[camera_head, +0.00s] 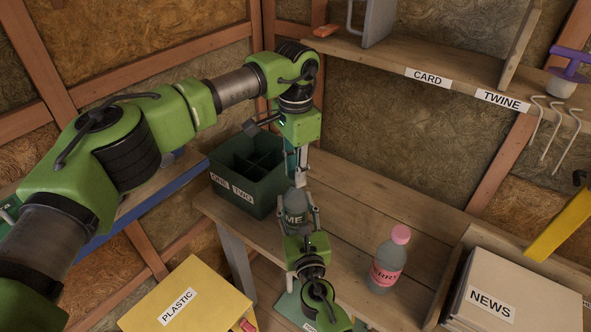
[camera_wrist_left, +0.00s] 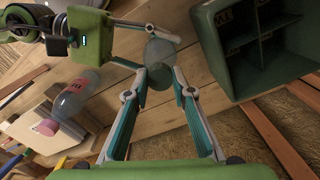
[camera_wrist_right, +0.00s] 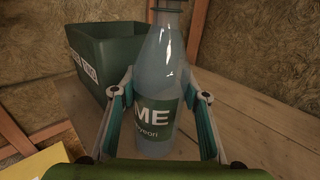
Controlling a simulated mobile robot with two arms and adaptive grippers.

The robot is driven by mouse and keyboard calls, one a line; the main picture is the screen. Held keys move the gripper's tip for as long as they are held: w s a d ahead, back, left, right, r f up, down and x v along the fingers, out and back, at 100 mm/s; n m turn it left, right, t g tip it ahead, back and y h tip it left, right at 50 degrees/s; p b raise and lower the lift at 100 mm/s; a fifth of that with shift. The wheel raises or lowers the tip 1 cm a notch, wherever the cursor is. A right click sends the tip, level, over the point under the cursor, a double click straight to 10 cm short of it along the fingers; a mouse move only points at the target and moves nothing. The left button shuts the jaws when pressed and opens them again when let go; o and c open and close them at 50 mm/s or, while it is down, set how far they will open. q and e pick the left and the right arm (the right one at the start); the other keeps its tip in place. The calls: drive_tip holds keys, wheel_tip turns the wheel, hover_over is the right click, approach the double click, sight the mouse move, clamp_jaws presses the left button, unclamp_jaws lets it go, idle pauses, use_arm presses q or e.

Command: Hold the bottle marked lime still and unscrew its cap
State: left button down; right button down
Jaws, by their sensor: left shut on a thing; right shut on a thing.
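The lime bottle (camera_head: 295,205) stands upright on the wooden bench, its dark label partly hidden; the letters "ME" show in the right wrist view (camera_wrist_right: 155,117). My right gripper (camera_head: 298,213) is shut around its body, one finger on each side (camera_wrist_right: 165,95). My left gripper (camera_head: 298,178) points down from above and is shut at the bottle's top. In the left wrist view a round grey-green cap (camera_wrist_left: 158,76) lies between its fingertips, over the bottle. The cap is hidden in the head view. I cannot tell how far it is turned.
A green divided box (camera_head: 240,185), marked ONE and TWO, stands close behind to the left. A pink-capped bottle (camera_head: 388,262) stands to the right, near a NEWS box (camera_head: 515,295). A shelf (camera_head: 400,68) runs above. Bench between the bottles is clear.

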use_arm(q)
drive_tip(key=c, duration=1.7)
unclamp_jaws()
drive_tip(key=shift+r, duration=0.1)
